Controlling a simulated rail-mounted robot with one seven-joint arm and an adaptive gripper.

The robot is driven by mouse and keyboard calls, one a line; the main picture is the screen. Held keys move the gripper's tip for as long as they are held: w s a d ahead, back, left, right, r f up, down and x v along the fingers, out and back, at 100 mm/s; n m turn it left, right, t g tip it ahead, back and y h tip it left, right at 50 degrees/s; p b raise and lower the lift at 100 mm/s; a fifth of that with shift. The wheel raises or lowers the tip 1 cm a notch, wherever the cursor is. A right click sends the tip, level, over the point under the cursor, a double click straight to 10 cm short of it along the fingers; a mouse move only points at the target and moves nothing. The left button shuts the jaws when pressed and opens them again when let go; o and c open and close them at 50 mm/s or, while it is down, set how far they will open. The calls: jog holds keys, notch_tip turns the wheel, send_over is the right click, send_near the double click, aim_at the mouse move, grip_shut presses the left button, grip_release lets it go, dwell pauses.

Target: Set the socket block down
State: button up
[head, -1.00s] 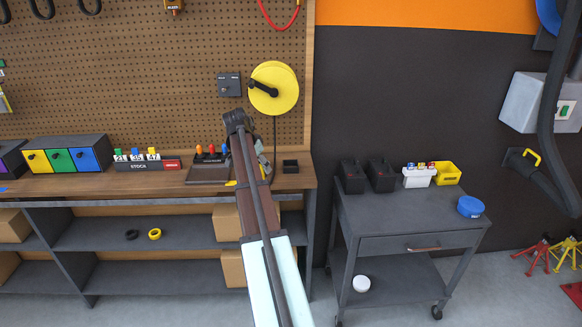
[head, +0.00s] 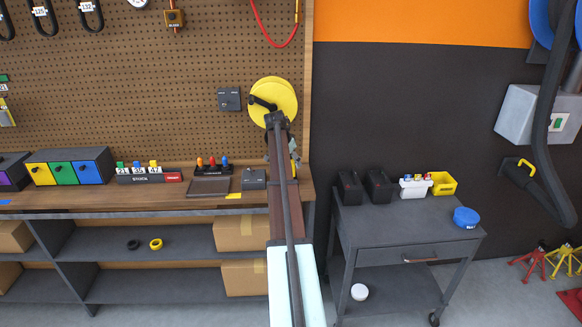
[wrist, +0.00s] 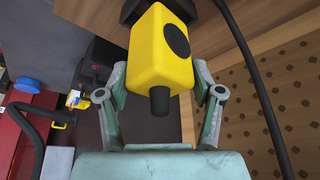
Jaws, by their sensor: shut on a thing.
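The yellow socket block (wrist: 150,50), with a dark round patch and a black nub, sits between the fingers of my gripper (wrist: 159,78) in the wrist view. My gripper (head: 281,158) is shut on it. In the head view only a thin yellow part of the block (head: 293,147) shows beside my arm. My gripper is over the right end of the wooden bench (head: 120,200), in front of the pegboard. I cannot tell whether the block touches anything beneath it. The yellow cord reel (head: 284,95) hangs above on the pegboard, partly behind my arm.
A small grey box (head: 253,179) and a dark tray (head: 208,187) stand on the bench left of my arm. A black rack with coloured handles (head: 213,168) stands behind the tray. A grey cart (head: 400,225) with several items stands to the right. My arm hides part of the bench.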

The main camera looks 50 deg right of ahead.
jog(key=shift+f+p, duration=0.6)
jog(key=shift+f, duration=1.05)
jog(key=shift+f, duration=0.15)
jog(key=o, duration=1.4)
jog(key=b+v, duration=0.3)
jog(key=v, duration=0.9)
jog(key=shift+a, duration=0.1)
